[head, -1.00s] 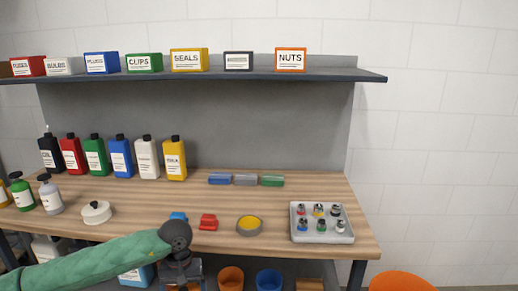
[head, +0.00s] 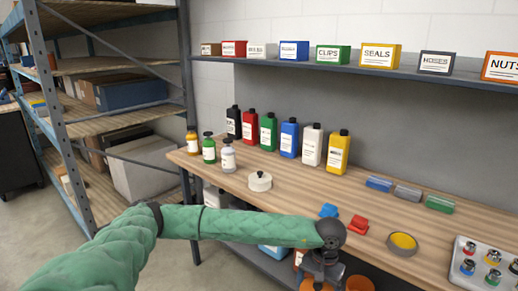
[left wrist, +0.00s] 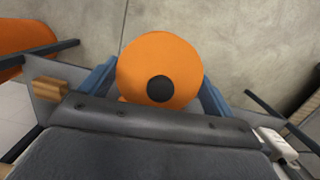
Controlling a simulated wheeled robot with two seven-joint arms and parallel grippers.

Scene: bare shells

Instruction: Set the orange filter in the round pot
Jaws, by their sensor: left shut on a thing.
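The orange filter (left wrist: 160,62) is a round orange disc with a dark centre hole in the left wrist view, between the blue fingers of my left gripper (left wrist: 158,95). In the head view my left gripper (head: 318,275) is low at the table's front edge, shut on the filter, whose orange (head: 316,286) shows only partly at the bottom edge. A white round pot (head: 260,181) with a dark knob on its lid stands on the table, left of and beyond the gripper. A round grey dish (head: 403,244) with a yellow inside stands to the right. My right gripper is out of view.
Blue (head: 329,211) and red (head: 358,224) small pieces lie close beyond my left gripper. Several bottles stand along the back. A tray (head: 480,262) of small parts is at the right. Bare wood (head: 300,190) lies between pot and blue piece. Shelving (head: 100,110) stands left.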

